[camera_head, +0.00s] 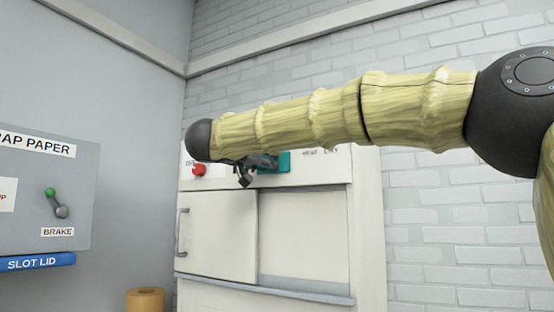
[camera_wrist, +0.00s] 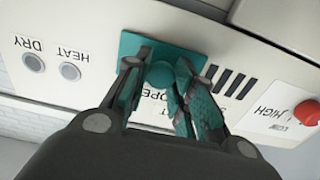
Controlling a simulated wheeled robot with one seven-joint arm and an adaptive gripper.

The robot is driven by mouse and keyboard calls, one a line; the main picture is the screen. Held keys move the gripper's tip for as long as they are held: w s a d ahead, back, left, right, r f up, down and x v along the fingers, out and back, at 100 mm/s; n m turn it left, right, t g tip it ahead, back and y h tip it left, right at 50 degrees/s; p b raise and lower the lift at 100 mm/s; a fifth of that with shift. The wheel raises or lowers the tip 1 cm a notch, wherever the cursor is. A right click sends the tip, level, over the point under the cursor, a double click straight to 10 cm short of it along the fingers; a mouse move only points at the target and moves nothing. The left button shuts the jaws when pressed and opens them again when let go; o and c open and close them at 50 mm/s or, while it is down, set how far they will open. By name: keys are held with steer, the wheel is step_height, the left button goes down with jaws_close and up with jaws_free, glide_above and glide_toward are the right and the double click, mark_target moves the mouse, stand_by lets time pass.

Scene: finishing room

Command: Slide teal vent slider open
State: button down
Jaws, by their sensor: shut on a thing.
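The teal vent slider (camera_wrist: 130,46) is a flat plate with a round knob (camera_wrist: 159,74) on the white cabinet's upper panel. In the wrist view, dark slots show to one side of it and part of an "OPEN" label shows below, partly hidden by the fingers. My gripper (camera_wrist: 164,76) has its two fingers on either side of the knob, shut on it. In the head view the teal slider (camera_head: 284,162) shows just right of my gripper (camera_head: 262,162), which hides part of it.
A red knob (camera_head: 199,170) sits left of the slider, by a "HIGH" label in the wrist view. The cabinet's sliding door (camera_head: 217,235) with a handle is below. A grey panel with a green-tipped brake lever (camera_head: 54,203) and a blue slot lid (camera_head: 38,263) is at left.

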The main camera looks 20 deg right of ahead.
steer(key=shift+d, duration=0.1)
steer(key=c, duration=1.5)
jaws_free()
steer(key=o, duration=0.3)
steer(key=shift+s+d, duration=0.1)
steer(key=shift+s, duration=0.05)
steer(key=v, duration=1.2)
